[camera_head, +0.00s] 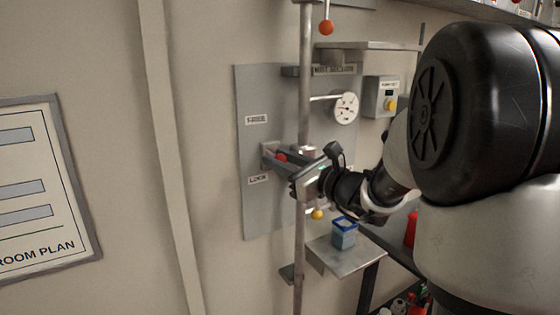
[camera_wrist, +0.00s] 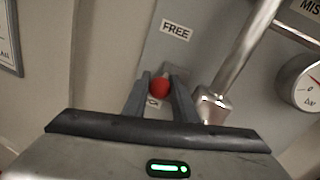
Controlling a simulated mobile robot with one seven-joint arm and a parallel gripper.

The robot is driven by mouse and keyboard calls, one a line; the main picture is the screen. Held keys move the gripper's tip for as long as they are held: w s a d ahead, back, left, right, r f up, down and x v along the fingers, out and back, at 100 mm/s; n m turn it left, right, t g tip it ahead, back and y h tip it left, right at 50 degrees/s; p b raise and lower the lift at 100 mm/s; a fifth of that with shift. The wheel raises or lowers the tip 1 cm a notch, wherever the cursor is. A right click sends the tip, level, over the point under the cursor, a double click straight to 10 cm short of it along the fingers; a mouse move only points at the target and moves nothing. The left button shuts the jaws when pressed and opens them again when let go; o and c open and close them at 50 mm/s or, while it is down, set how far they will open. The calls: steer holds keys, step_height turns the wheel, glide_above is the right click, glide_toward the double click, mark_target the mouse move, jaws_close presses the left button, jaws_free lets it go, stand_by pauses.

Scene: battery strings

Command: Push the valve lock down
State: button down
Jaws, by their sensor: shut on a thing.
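The valve lock shows as a small red ball knob (camera_head: 281,158) on the grey wall panel (camera_head: 255,90). It stands between an upper label (camera_head: 256,119) and a lower LOCK label (camera_head: 259,180). My gripper (camera_head: 273,156) reaches in from the right, its two fingers closed around the knob. In the wrist view the red knob (camera_wrist: 159,88) sits between the fingers of my gripper (camera_wrist: 160,82). The FREE label (camera_wrist: 176,29) is clear above it, and the lower label is mostly hidden. The knob's stem or slot is hidden.
A vertical metal pipe (camera_head: 304,90) runs past my gripper, with a fitting (camera_wrist: 211,105) close to the right finger. A gauge (camera_head: 345,108), a button box (camera_head: 381,97) and a small shelf (camera_head: 345,258) with a blue container (camera_head: 344,234) are nearby.

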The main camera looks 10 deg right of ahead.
steer(key=shift+f, duration=0.45)
steer(key=c, duration=1.6)
jaws_free()
steer(key=shift+o, duration=0.7)
steer(key=shift+r, duration=0.15)
steer(key=shift+s, duration=0.1)
steer(key=v, duration=1.7)
steer(key=shift+s, duration=0.15)
steer(key=shift+d, duration=0.1)
